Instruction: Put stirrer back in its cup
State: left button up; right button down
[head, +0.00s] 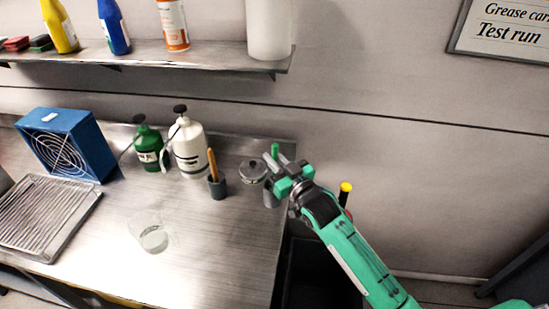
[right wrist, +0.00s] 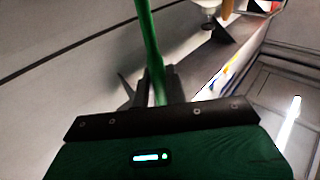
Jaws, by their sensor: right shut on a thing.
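My right gripper (head: 284,178) is shut on a green stick, the stirrer (head: 275,151), above the right end of the metal counter. In the right wrist view the stirrer (right wrist: 150,45) runs up between the two dark fingers of my right gripper (right wrist: 155,88). A small grey cup (head: 270,198) shows just below and left of the gripper, partly covered by it. The stirrer's lower end is hidden, so I cannot tell whether it is in this cup. My left gripper is not in view.
Close to the left stand a lidded metal pot (head: 253,171) and a dark cup (head: 217,188) with an orange-brown handle. White (head: 189,148) and green (head: 148,147) pump bottles stand behind. A clear beaker (head: 153,236) is at the front. A shelf (head: 180,57) hangs above.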

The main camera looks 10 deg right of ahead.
jog(key=c, duration=1.4)
grip_release()
jog(key=shift+o, duration=0.2)
jog(key=b+v, duration=0.4)
jog(key=v, duration=0.9)
jog(key=shift+s+d, duration=0.15)
jog(key=shift+s, duration=0.2)
